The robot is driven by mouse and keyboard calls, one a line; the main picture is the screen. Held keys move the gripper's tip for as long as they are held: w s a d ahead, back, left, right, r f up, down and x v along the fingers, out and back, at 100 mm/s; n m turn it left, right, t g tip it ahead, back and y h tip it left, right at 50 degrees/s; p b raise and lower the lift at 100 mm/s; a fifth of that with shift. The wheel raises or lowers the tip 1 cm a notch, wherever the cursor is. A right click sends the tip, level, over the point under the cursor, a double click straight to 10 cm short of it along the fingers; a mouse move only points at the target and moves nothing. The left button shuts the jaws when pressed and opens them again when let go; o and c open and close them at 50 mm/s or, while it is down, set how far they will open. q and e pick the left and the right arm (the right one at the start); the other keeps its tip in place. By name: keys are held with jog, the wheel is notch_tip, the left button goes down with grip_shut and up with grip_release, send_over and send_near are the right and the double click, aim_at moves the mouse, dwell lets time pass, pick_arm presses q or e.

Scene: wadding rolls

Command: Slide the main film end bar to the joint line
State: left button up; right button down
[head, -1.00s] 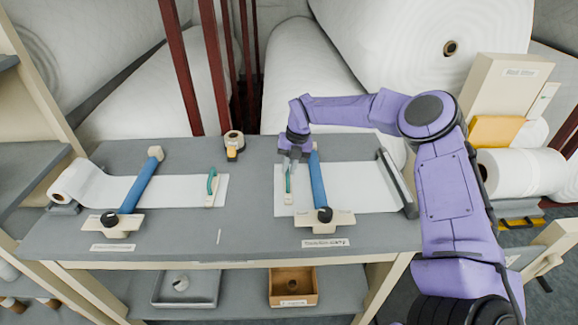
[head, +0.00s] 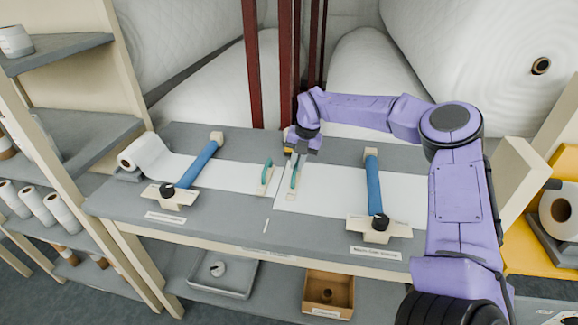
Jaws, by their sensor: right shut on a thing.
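The main film (head: 335,192) is a white sheet lying flat on the right half of the grey table. Its end bar (head: 291,186), with a green handle, lies at the film's left end. My right gripper (head: 295,162) is shut on this bar's handle from above. The joint line seems to run by a short white mark (head: 266,226) on the table; the bar is close to it, slightly right. A second film (head: 225,175) comes from the left, with its own green-handled bar (head: 265,178) a small gap away. My left gripper is out of view.
Blue clamp bars (head: 199,163) and (head: 372,185) cross the two films. Below the table are a grey tray (head: 222,280) and a brown box (head: 329,297). Dark red posts (head: 251,65) rise behind.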

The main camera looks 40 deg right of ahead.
jog(key=shift+f, duration=0.1)
jog(key=c, duration=1.1)
grip_release()
jog(key=shift+w, duration=0.2)
jog(key=shift+w+f, duration=0.2)
jog(key=shift+s+r, duration=0.15)
jog(key=shift+r, duration=0.3)
jog(key=shift+s+d+r+b, duration=0.2)
jog(key=shift+r+b, duration=0.15)
jog(key=shift+r, duration=1.25)
jog(key=shift+s+d+r+b, duration=0.2)
jog(key=shift+r+b, duration=0.1)
jog(key=shift+r, duration=1.25)
jog(key=shift+s+d+r+b, duration=0.2)
jog(key=shift+r+b, duration=0.15)
jog(key=shift+r, duration=1.25)
